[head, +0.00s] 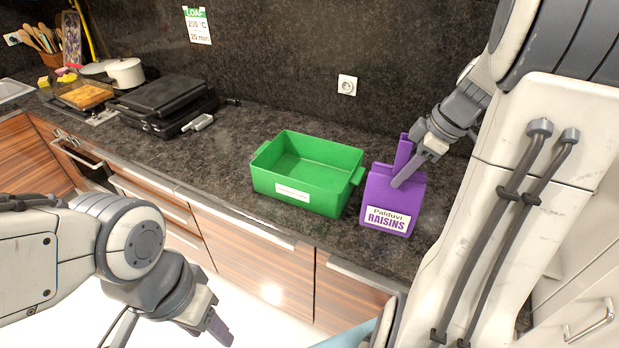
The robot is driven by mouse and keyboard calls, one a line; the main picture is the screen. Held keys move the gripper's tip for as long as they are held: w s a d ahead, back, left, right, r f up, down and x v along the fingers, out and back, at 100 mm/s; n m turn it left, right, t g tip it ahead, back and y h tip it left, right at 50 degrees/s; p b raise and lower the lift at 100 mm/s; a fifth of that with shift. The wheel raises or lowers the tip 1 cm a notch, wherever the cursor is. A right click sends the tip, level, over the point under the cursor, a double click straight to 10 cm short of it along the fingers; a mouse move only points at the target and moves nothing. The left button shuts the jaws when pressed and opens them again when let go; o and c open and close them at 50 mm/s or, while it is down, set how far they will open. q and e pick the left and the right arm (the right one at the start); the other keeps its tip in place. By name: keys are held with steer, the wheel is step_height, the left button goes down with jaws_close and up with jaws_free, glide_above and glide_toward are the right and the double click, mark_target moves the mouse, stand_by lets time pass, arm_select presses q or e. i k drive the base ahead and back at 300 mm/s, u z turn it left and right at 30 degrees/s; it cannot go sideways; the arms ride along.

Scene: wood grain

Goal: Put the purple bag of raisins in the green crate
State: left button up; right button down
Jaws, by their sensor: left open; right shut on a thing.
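The purple bag of raisins (380,190) stands upright at the right of the counter, its "Palduvi RAISINS" label facing me. My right gripper (403,170) comes down from the upper right and is shut on the bag's upper part; one finger lies across its front. I cannot tell whether the bag touches the counter. The green crate (312,205) sits on the counter just left of the bag, with a white label on its front and nothing visible inside. My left gripper (217,322) is open and low in front of the cabinets, away from both.
A black grill (165,102) sits left of the crate on the dark counter (225,150). Further left are a white pot (125,72) and a cutting board (85,95). The counter between grill and crate is clear. The wall stands close behind the crate.

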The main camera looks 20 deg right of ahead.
mark_target(328, 188)
steer(key=i, duration=1)
